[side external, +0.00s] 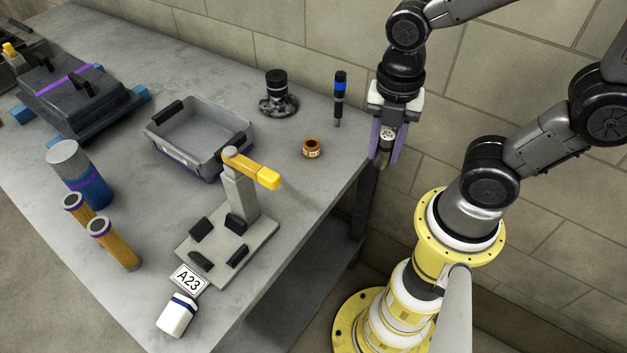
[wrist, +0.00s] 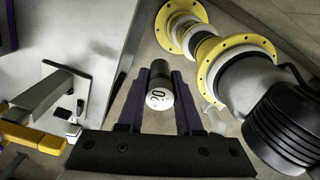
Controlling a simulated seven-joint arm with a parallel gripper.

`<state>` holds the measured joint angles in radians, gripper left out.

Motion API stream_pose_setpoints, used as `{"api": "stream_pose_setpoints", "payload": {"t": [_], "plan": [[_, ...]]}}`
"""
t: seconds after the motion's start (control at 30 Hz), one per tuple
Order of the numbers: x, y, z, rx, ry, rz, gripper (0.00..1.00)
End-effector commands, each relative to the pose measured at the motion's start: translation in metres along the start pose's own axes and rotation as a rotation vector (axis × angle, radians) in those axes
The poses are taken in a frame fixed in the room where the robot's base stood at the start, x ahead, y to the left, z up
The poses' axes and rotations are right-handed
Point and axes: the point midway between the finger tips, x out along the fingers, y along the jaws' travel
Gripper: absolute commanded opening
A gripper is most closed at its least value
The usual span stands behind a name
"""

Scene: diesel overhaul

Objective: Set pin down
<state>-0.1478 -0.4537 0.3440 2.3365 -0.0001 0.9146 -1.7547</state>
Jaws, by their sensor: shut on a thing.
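My gripper (side external: 385,155) is shut on a grey cylindrical pin (side external: 388,133), its purple fingers on either side. In the side view it hangs just off the right edge of the grey table (side external: 290,190). In the wrist view the pin (wrist: 159,82) sits between the fingers, its round white end face marked "20" towards the camera. Bare floor shows around it, with the table edge to its left. The pin's far end is partly hidden.
A fixture with a yellow-orange lever (side external: 255,170) stands near the front edge. An orange ring (side external: 312,149), a blue-black tool (side external: 339,95) and a dark round part (side external: 277,90) are nearby. A grey bin (side external: 188,160) is farther left. Bare tabletop surrounds the ring.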

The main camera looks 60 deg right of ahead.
Motion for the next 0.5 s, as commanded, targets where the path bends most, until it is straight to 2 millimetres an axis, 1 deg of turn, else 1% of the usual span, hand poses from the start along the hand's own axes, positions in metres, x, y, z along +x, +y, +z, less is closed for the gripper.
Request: {"api": "stream_pose_setpoints", "payload": {"t": [0.17,0.47,0.5], "plan": [[0.012,0.025,0.005,0.001,0.001,-0.006,0.0],[0.04,0.086,0.016,0.001,0.001,-0.003,0.0],[0.046,0.093,0.017,0.001,0.001,-0.006,0.0]]}}
